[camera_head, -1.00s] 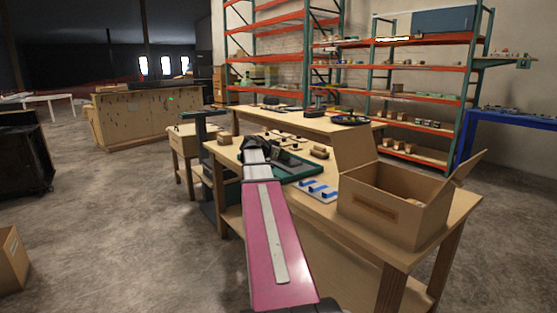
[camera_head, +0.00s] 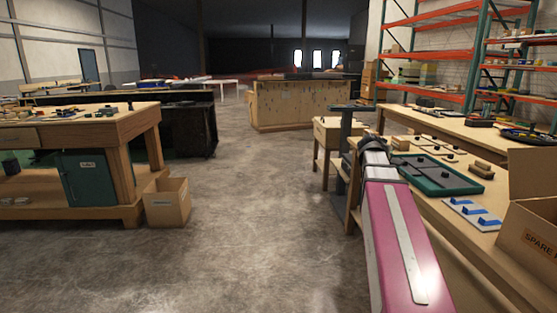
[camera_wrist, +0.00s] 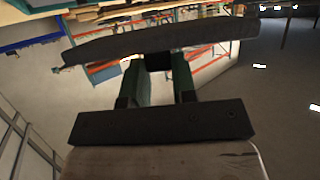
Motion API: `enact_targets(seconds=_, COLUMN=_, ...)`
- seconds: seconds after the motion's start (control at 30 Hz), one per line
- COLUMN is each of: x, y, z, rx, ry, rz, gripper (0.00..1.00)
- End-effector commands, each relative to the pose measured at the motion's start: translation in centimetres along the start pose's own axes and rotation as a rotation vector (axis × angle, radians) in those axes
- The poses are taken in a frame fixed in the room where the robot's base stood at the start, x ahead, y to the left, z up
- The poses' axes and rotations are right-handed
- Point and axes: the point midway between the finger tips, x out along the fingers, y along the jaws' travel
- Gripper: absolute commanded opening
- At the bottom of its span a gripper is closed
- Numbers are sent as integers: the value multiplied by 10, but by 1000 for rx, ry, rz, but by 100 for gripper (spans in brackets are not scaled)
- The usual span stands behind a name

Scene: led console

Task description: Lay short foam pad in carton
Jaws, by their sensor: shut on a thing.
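My gripper (camera_wrist: 158,64) is shut on a long dark grey foam pad (camera_wrist: 205,38), which lies crosswise over the fingertips in the wrist view. Whether it is the short pad I cannot tell. In the head view a dark shape at the end of my pink arm, by the near workbench's left edge, hides the fingers and pad. An open cardboard carton (camera_head: 528,235) with "SPARE" lettering stands on that workbench, cut off by the right edge; its inside is hidden. A smaller open carton (camera_head: 167,203) stands on the floor at left.
The near workbench (camera_head: 430,208) carries a green tray (camera_head: 438,175) with dark parts, a white board with blue pieces (camera_head: 472,213) and small wooden blocks (camera_head: 482,169). Another workbench (camera_head: 75,127) stands at left. The concrete floor (camera_head: 265,215) between them is clear.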

Motion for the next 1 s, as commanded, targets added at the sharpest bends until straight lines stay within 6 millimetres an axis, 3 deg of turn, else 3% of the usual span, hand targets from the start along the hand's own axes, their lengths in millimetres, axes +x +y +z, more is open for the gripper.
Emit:
enact_targets(seconds=0.03, x=-11, y=-24, z=0, rx=-28, ry=2, rz=-76, gripper=3)
enact_targets(seconds=0.2, x=-48, y=-98, z=0, rx=-125, ry=2, rz=-315, gripper=3)
enact_targets(seconds=0.5, x=-113, y=-187, z=-6, rx=-247, ry=1, rz=-605, gripper=3)
enact_targets(seconds=0.7, x=-138, y=-213, z=-8, rx=-286, ry=-1, rz=-693, gripper=3)
enact_targets(seconds=1.0, x=-142, y=-216, z=-6, rx=-293, ry=-2, rz=-705, gripper=3)
